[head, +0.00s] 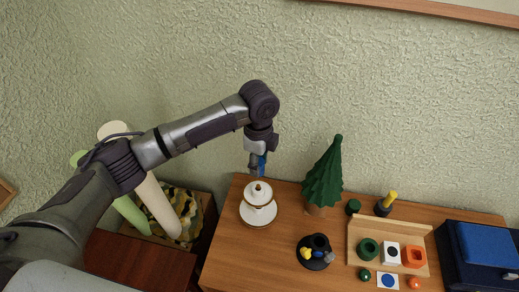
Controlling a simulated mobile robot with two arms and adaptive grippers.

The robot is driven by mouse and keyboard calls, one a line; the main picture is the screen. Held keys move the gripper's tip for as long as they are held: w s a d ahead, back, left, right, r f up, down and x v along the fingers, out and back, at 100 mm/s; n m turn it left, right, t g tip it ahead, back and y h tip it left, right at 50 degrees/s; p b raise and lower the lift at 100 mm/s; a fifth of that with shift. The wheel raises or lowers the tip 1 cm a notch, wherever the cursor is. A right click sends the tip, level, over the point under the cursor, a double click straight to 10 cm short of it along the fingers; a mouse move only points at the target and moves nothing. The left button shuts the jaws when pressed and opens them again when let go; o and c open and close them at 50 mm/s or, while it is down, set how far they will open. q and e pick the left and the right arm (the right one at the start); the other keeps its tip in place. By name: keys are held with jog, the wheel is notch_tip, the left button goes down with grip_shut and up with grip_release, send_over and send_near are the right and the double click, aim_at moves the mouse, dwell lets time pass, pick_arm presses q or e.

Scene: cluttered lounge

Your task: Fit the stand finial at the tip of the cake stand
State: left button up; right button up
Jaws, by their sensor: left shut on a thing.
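The cake stand (258,211) is white with gold-brown edges and stands upright on the left part of the wooden cabinet top. Its tiers narrow to a small tip (258,187). My left gripper (258,173) points down just above this tip, with blue on its fingers. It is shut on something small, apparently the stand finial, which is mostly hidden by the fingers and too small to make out. I cannot tell whether it touches the tip. My right gripper is not in view.
A green tree (323,177) stands close right of the stand. A dark round tray (315,257) with small items is in front. A wooden rack (362,267) with coloured pieces and a blue-topped box (487,246) are farther right. A patterned basket (188,218) sits left.

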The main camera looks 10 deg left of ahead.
pick_arm(q)
jog(key=shift+w+d+r+m, duration=0.1)
jog(key=shift+w+r+m, duration=0.05)
jog(key=shift+m, duration=0.15)
jog(key=shift+f, duration=0.6)
jog(key=shift+f+b, duration=1.2)
jog(key=shift+f, duration=1.1)
jog(key=shift+p, duration=0.3)
